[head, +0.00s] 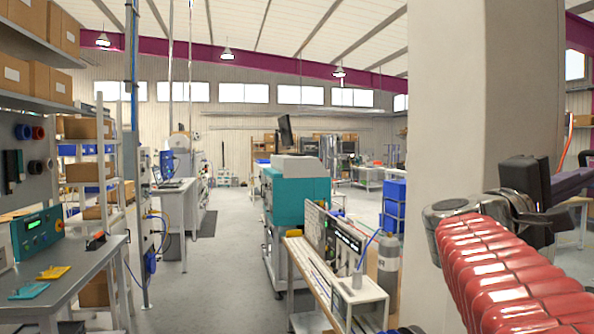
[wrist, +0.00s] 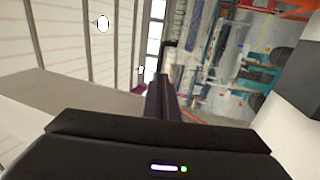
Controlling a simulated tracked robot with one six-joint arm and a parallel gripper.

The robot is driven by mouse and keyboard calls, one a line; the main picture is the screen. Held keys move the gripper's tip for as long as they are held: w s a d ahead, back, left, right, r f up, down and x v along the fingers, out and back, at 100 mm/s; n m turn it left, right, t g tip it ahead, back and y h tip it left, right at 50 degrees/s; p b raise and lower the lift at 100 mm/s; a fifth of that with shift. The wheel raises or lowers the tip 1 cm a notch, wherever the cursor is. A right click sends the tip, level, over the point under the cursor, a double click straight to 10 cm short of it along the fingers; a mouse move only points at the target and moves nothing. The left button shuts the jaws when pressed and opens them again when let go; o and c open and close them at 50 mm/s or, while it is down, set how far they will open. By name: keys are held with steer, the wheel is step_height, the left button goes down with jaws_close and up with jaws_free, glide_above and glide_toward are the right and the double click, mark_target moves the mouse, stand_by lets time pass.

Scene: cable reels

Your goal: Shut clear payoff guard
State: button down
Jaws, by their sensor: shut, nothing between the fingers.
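I cannot pick out a clear payoff guard or a cable reel in either view. My gripper (wrist: 162,85) shows in the wrist view as a black body with its fingers together and nothing between them. The wrist view is turned on its side, with the ceiling at left and the workshop at right. In the head view my red-sleeved arm comes in at lower right, and the dark gripper (head: 572,182) points off to the right beside the pillar. It touches nothing that I can see.
A wide pale pillar (head: 480,100) stands close beside my arm. A low bench (head: 305,262) with panels and a grey cylinder (head: 388,265) is ahead. A teal machine (head: 298,195) stands behind it. A workbench (head: 85,270) is at left. The aisle floor (head: 225,265) is clear.

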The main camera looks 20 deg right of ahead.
steer(key=x, duration=1.2)
steer(key=shift+d, duration=0.25)
steer(key=shift+a, duration=0.15)
steer(key=shift+d, duration=0.3)
